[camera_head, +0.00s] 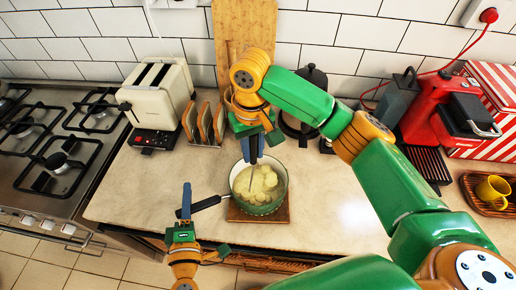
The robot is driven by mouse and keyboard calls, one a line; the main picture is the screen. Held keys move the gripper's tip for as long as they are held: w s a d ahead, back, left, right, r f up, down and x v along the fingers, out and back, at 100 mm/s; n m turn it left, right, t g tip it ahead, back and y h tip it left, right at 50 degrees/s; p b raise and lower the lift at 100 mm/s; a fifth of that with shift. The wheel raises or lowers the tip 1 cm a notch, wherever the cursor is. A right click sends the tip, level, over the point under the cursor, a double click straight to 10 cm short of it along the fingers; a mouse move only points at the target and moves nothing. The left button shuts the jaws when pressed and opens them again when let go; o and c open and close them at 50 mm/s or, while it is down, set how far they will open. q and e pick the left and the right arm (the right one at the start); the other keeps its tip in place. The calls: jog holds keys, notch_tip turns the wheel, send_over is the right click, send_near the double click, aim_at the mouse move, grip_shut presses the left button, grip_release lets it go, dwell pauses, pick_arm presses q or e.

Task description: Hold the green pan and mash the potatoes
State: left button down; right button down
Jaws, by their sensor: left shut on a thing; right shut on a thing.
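The green pan (282,196) sits on a brown wooden board on the counter, its black handle (208,203) pointing left. Pale yellow potatoes (262,186) lie in lumps inside it. My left gripper (186,207) is at the left end of the handle and shut on it. My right gripper (254,138) is above the pan, pointing down and shut on the masher (250,172). The masher stands roughly upright, its thin lower part reaching down to the potatoes. Its lower end is too small to make out clearly.
A gas stove (55,150) is at the left. A cream toaster (160,92) and a toast rack (204,122) stand behind the pan. A dark kettle (310,78) and a red coffee machine (436,105) are further right. A yellow cup (492,190) sits in a tray. Counter left of the pan is clear.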

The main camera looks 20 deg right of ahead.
jog(key=shift+s+a, duration=0.55)
jog(key=shift+s, duration=0.05)
jog(key=d, duration=0.2)
jog(key=s+d, duration=0.1)
jog(key=shift+s+d, duration=0.15)
jog(key=shift+d, duration=0.25)
dwell(0.4)
